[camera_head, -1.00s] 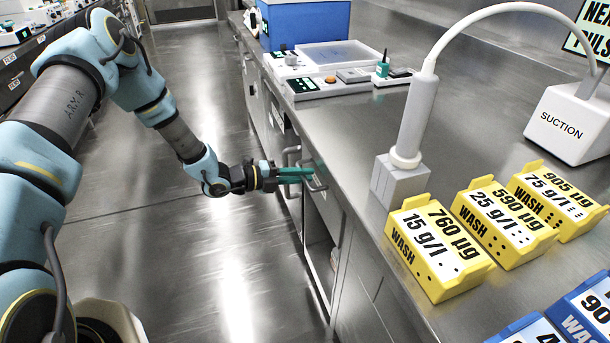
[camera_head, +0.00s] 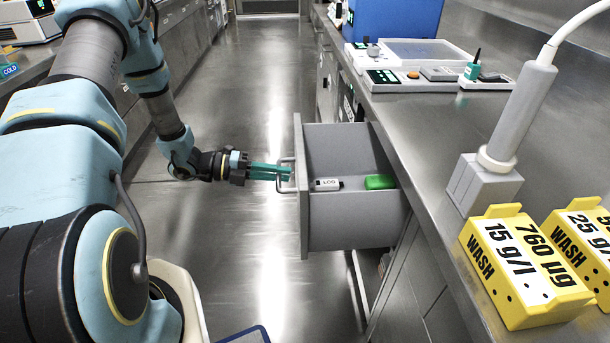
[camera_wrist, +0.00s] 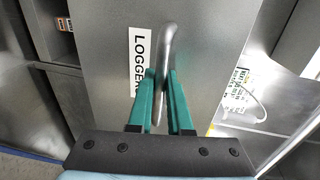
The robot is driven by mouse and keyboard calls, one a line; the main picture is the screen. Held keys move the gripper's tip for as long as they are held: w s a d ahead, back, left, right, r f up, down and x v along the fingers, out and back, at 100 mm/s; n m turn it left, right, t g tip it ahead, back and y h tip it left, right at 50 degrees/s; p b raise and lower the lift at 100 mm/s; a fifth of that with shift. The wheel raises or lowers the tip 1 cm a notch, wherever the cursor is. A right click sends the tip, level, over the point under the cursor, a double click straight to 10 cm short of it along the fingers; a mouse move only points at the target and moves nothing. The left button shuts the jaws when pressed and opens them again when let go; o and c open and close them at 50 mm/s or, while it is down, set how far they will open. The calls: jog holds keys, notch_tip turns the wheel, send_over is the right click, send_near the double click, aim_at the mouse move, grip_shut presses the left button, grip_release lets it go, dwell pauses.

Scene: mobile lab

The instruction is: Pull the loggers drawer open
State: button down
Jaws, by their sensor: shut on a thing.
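The loggers drawer (camera_head: 345,222) is a grey box that stands well out from the cabinet under the right-hand counter. A white device marked LOG (camera_head: 327,184) and a green item (camera_head: 380,182) lie inside it. My gripper (camera_head: 288,172) is shut on the drawer's metal bar handle (camera_head: 284,180). In the wrist view the green fingers (camera_wrist: 162,100) stand on both sides of the handle (camera_wrist: 168,50). The label beginning LOGGER (camera_wrist: 138,65) is on the drawer front, partly covered by a finger.
The steel counter (camera_head: 420,130) at right carries a suction stand (camera_head: 485,180), yellow WASH boxes (camera_head: 520,262), a control panel (camera_head: 420,78) and a blue box (camera_head: 395,18). The aisle floor (camera_head: 260,100) is clear beyond the drawer.

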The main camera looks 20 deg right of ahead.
jog(key=shift+f+v, duration=0.2)
jog(key=shift+v, duration=0.75)
jog(key=shift+f+v, duration=0.2)
jog(key=shift+v, duration=0.8)
jog(key=c, duration=0.8)
grip_release()
jog(key=shift+c, duration=0.2)
jog(key=shift+a, duration=0.1)
jog(key=b+v, duration=0.1)
jog(key=v, duration=0.9)
jog(key=shift+w+a, duration=0.2)
jog(key=shift+a, duration=0.1)
jog(key=shift+r, duration=0.1)
